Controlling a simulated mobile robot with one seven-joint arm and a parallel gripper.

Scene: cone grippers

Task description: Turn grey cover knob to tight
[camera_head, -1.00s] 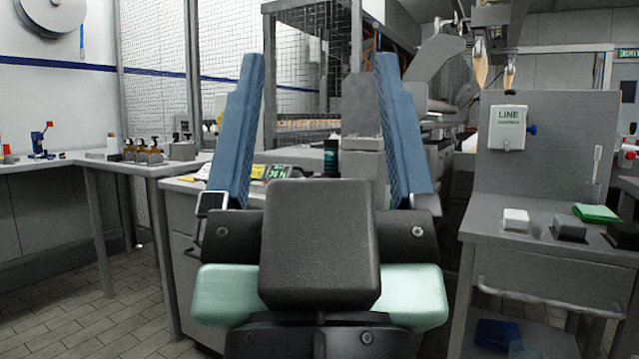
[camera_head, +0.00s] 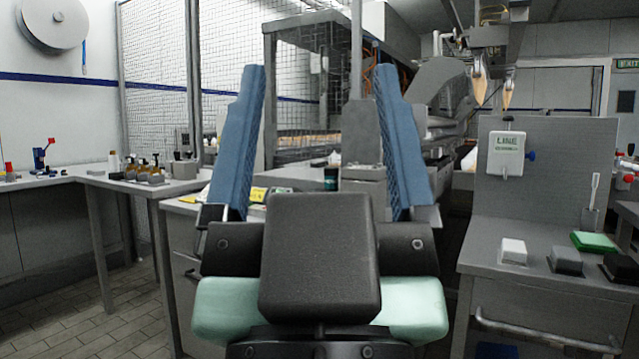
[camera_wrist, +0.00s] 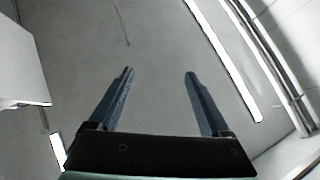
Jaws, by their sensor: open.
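My gripper (camera_head: 320,75) is in the middle of the head view, its two blue fingers pointing up and spread wide with nothing between them. It also shows open and empty in the wrist view (camera_wrist: 159,75), against plain grey surfaces. I cannot make out a grey cover knob in either view. A grey machine (camera_head: 362,135) with a caged section stands behind the fingers, and parts of it are hidden by my gripper. A small blue knob (camera_head: 531,155) sits on the side of a white box (camera_head: 505,153) on the right-hand panel.
A counter (camera_head: 120,187) at the left holds several small bottles. A dark bottle (camera_head: 331,179) stands behind my gripper. Tiled floor (camera_head: 95,325) shows at lower left.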

